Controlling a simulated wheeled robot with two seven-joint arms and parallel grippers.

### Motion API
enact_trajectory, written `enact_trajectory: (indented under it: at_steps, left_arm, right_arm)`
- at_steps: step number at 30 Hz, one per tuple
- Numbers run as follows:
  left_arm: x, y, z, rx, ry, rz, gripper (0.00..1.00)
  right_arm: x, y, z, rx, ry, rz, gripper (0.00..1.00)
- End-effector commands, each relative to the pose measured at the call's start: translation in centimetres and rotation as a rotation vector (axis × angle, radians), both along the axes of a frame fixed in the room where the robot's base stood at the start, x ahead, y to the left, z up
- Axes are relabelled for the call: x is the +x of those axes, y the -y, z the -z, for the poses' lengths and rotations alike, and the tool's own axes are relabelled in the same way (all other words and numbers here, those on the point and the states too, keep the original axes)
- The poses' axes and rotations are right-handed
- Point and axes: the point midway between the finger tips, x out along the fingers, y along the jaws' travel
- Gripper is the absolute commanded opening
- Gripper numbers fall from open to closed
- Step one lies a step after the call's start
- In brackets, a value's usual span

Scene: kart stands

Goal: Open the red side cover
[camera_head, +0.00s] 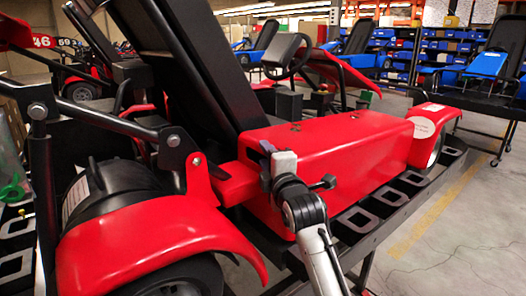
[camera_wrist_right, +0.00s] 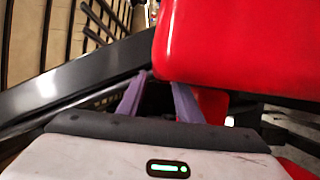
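The red side cover (camera_head: 335,150) is a long box-like panel on the near side of the kart, and it looks closed. My right gripper (camera_head: 267,160) is at the cover's left end, close against its front edge. In the right wrist view the cover (camera_wrist_right: 240,45) fills the upper right. There the two purple fingers of my right gripper (camera_wrist_right: 160,80) stand apart, with the cover's corner close to their tips. Whether they touch the cover cannot be told. My left gripper is not in view.
A black stand rail (camera_head: 400,190) with square cut-outs runs below the cover. A red fender (camera_head: 150,240) and tyre are at the left. The black seat (camera_head: 195,65) rises behind. The floor (camera_head: 460,230) at the right is clear.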

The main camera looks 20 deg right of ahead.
Motion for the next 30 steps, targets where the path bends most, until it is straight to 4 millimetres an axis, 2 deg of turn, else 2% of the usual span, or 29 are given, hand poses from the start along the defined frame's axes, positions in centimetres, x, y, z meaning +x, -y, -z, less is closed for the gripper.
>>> enact_trajectory:
  at_steps: [6,17,23,30]
  left_arm:
    - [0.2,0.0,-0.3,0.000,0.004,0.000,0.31]
    - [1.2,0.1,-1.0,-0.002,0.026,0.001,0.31]
    - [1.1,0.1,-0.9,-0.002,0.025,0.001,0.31]
    - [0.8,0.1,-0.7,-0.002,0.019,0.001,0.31]
  right_arm:
    - [2.2,0.1,0.0,0.000,0.000,0.000,0.32]
    - [2.7,0.1,0.0,0.000,0.001,-0.001,0.32]
    - [2.7,0.1,0.1,0.000,-0.001,-0.001,0.02]
    - [2.7,0.1,0.4,0.001,-0.004,0.000,0.00]
